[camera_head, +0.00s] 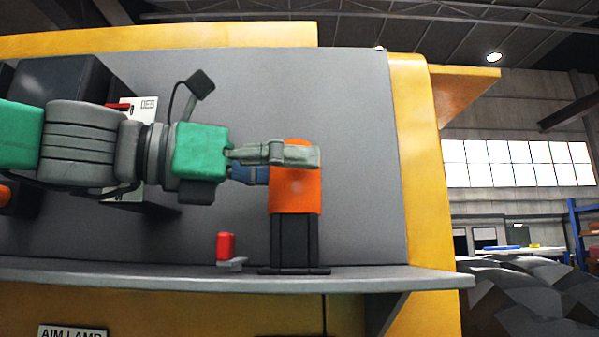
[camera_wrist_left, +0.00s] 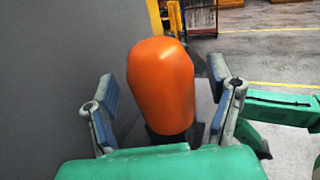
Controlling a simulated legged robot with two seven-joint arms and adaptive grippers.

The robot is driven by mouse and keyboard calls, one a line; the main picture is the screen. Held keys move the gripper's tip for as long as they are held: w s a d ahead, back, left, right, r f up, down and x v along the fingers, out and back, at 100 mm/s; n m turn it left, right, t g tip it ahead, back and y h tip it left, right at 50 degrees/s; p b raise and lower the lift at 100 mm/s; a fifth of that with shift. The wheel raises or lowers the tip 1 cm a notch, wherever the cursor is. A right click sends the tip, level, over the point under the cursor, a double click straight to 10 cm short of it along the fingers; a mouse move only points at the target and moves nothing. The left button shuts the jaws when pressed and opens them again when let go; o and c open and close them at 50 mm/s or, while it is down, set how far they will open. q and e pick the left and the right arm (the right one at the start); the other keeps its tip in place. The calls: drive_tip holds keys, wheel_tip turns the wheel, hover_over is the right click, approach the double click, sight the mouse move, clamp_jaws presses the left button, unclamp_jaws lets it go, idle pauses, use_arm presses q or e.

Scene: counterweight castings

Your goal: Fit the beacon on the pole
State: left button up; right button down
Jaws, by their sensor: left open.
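The orange beacon (camera_head: 295,197) with a rounded top stands upright over a black stand-like support (camera_head: 294,240) on the grey ledge. I cannot tell whether that support is the pole. My left gripper (camera_head: 286,163) reaches in from the left at the beacon's upper part, with one finger crossing in front of it. In the left wrist view the beacon (camera_wrist_left: 161,88) sits between the two open fingers (camera_wrist_left: 162,78), with gaps visible on both sides. Its dark lower end is partly hidden by my green gripper body. My right gripper is not in view.
A small red block on a grey bracket (camera_head: 226,247) stands on the ledge (camera_head: 180,277) left of the support. A grey panel (camera_head: 350,150) rises behind, framed in yellow (camera_head: 415,160). An "AIM LAMP" sign (camera_head: 72,332) is below. The ledge right of the support is clear.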

use_arm(q)
drive_tip(key=v, duration=1)
drive_tip(key=shift+a, duration=0.2)
drive_tip(key=shift+d, duration=0.1)
drive_tip(key=shift+s, duration=0.1)
